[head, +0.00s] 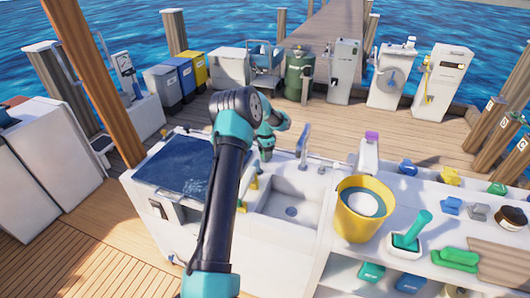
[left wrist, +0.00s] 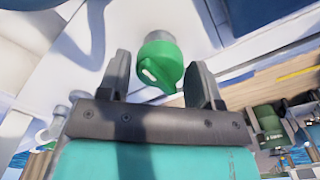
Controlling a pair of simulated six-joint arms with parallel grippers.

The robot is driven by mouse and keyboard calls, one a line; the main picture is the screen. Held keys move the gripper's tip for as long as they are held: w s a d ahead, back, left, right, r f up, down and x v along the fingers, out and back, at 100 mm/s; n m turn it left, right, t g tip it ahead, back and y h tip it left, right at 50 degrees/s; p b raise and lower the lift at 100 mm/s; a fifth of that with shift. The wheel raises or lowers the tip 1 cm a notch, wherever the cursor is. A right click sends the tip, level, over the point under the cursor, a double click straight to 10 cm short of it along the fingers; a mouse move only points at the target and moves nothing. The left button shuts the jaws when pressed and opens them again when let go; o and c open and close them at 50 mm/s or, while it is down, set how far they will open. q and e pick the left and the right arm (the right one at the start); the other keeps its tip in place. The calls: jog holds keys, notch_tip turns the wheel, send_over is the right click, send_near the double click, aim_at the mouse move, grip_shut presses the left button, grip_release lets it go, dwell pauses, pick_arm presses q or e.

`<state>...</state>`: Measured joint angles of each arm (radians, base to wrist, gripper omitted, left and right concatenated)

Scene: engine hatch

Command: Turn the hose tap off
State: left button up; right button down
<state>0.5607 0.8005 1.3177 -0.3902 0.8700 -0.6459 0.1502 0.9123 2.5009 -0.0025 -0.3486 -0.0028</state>
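A round green knob (left wrist: 162,58) with a small pale mark, which looks like the hose tap's handle, shows in the left wrist view on a white surface. My left gripper (left wrist: 158,72) is open, one finger on each side of the knob. Narrow gaps show between knob and fingers; I cannot tell how deep the knob sits between them. In the head view my left gripper (head: 265,148) is near the back left of the sink (head: 289,203), and I cannot make out the green knob there. My right gripper is not in view.
A grey faucet (head: 303,146) stands behind the sink. A yellow bucket (head: 352,225) stands right of it, and a green-handled brush (head: 410,235) further right. A dark blue hatch lid (head: 178,165) lies left of my arm. Loose items crowd the right counter.

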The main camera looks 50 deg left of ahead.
pick_arm(q)
jog(key=shift+o, duration=1.3)
notch_tip(320, 180, up, 17)
jog(key=shift+r, duration=0.2)
